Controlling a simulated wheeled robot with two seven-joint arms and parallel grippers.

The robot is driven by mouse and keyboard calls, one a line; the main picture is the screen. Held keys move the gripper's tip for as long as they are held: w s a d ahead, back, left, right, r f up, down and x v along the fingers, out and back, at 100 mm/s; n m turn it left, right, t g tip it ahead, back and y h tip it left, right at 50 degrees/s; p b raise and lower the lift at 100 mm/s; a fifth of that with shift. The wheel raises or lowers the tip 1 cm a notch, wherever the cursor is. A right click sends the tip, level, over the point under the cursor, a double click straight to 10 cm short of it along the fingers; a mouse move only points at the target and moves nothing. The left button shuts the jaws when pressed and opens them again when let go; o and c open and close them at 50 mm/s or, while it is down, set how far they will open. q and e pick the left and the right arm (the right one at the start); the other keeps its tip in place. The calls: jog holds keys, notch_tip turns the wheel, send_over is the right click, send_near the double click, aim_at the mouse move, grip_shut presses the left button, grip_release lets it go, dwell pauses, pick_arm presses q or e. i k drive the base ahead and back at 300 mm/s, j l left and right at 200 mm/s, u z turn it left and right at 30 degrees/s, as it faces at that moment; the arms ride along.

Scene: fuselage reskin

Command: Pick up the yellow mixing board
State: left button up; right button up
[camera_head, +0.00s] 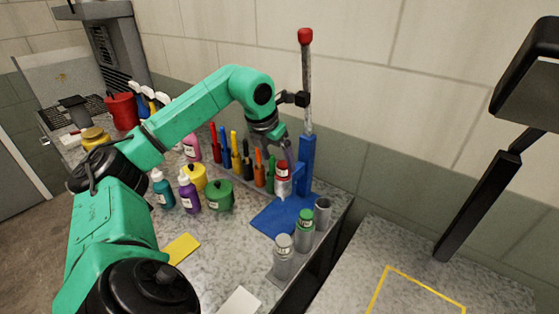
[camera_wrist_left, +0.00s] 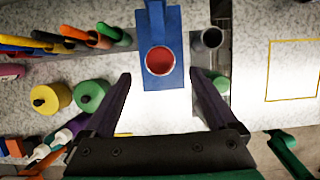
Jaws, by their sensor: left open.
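The yellow mixing board (camera_head: 181,249) lies flat on the speckled worktop in the head view, just right of my left forearm, which may cover part of it. I cannot make it out clearly in the left wrist view. My left gripper (camera_head: 284,160) is at the back of the worktop, far from the board, above a red-capped can (camera_head: 283,184) on a blue stand. In the left wrist view the gripper (camera_wrist_left: 160,76) has its fingers spread wide, with the red cap between and beyond them. Nothing is seen held. My right gripper is not in view.
A purple bottle (camera_head: 188,194), teal bottle (camera_head: 162,191) and green pot (camera_head: 218,196) stand behind the board. Upright coloured tools line the back. A grey can (camera_head: 283,257) and green-capped can (camera_head: 305,231) stand at right. A white sheet (camera_head: 239,301) lies in front.

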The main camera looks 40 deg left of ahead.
aim_at(181, 249)
jog(key=k+l, duration=1.1)
jog(key=k, duration=0.2)
